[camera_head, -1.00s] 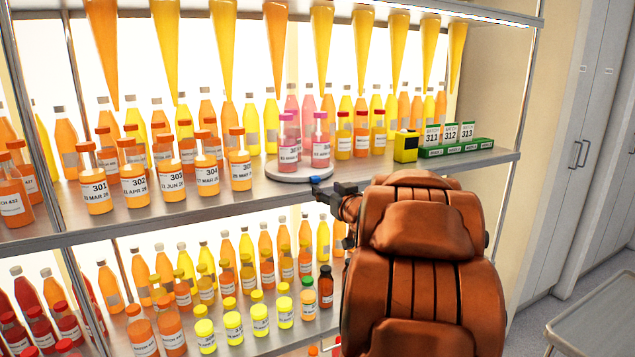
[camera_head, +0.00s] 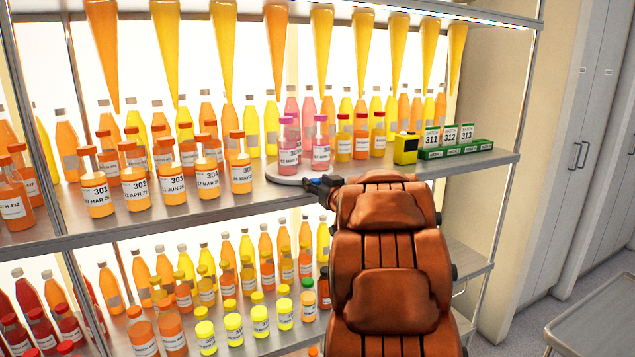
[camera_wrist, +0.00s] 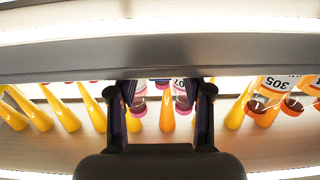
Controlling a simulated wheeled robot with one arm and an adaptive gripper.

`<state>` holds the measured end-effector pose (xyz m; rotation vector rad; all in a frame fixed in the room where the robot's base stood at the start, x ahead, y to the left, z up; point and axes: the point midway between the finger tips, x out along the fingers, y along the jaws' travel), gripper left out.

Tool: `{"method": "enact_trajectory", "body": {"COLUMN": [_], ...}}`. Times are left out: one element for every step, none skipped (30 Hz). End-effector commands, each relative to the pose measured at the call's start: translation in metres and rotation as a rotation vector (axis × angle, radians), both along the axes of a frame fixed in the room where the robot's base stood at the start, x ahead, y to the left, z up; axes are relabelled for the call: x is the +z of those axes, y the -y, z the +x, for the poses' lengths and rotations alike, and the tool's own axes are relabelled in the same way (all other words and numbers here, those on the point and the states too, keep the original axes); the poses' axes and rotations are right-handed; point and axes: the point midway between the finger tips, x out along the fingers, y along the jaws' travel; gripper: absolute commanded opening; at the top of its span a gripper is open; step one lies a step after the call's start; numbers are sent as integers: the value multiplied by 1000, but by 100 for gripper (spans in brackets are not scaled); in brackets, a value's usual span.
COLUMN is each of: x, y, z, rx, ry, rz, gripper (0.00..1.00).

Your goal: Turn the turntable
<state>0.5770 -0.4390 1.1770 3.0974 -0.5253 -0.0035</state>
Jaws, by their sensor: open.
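The turntable is a pale round disc (camera_head: 286,179) on the upper shelf at the front edge, bearing two pink-capped bottles (camera_head: 289,146) with white labels. My gripper (camera_head: 316,184) is at the disc's front right edge in the head view, and its own arm hides that part of the disc. In the wrist view my gripper (camera_wrist: 161,100) has its two dark fingers apart, with the pink bottles (camera_wrist: 182,95) showing upside down beyond and between them. A small blue piece (camera_wrist: 160,81) shows between the fingers near the shelf edge. I cannot tell whether the fingers touch the disc.
Orange numbered bottles (camera_head: 135,180) stand left of the disc. A yellow box (camera_head: 406,148) and a green rack (camera_head: 455,149) with white-labelled samples stand right. The shelf's front edge (camera_head: 150,221) runs below. Long cones (camera_head: 277,50) hang above. Several bottles fill the lower shelf.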

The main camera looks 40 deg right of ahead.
Motion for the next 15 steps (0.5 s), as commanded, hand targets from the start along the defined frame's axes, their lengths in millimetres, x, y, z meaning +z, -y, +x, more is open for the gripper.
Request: {"method": "enact_trajectory", "body": {"x": [0,0,0,1,1,1,1,1,0,1,1,1,1,1,1], "y": [0,0,0,0,0,0,0,0,0,0,0,0,0,0,0], "z": [1,2,2,2,2,2,2,2,2,2,2,2,2,2,2], "rx": [1,1,0,0,0,0,0,0,0,0,0,0,0,0,0], "ry": [0,1,1,1,1,1,1,1,1,1,1,1,1,1,1], "rz": [0,0,0,0,0,0,0,0,0,0,0,0,0,0,0], "gripper": [50,50,50,50,50,50,50,50,50,47,44,40,36,33,29]}}
